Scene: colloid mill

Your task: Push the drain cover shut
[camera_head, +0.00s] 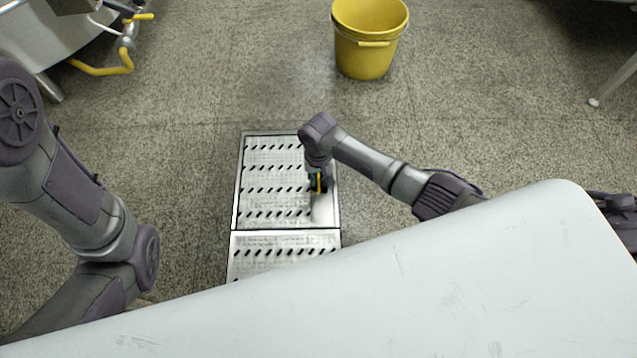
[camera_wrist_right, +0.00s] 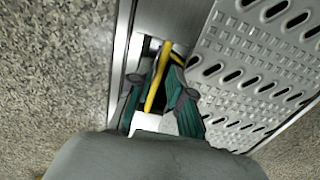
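The drain cover (camera_head: 272,180) is a perforated metal plate in a rectangular metal floor frame in the head view. A smooth bare metal strip (camera_head: 324,210) shows between its right side and the frame. My right gripper (camera_head: 318,187) points down over this side of the drain. In the right wrist view the cover (camera_wrist_right: 250,75) is on the right, and my right gripper (camera_wrist_right: 163,65) is beside its edge, with teal fingers and a yellow strip between them. Whether the fingers touch the cover or are fully closed is unclear. My left gripper is out of view.
A second perforated plate (camera_head: 280,243) adjoins the near end, partly hidden by a large pale surface (camera_head: 400,290) in the foreground. A yellow bucket (camera_head: 368,50) stands beyond the drain. Metal equipment with a yellow handle (camera_head: 105,68) is at upper left. Speckled floor around the drain is clear.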

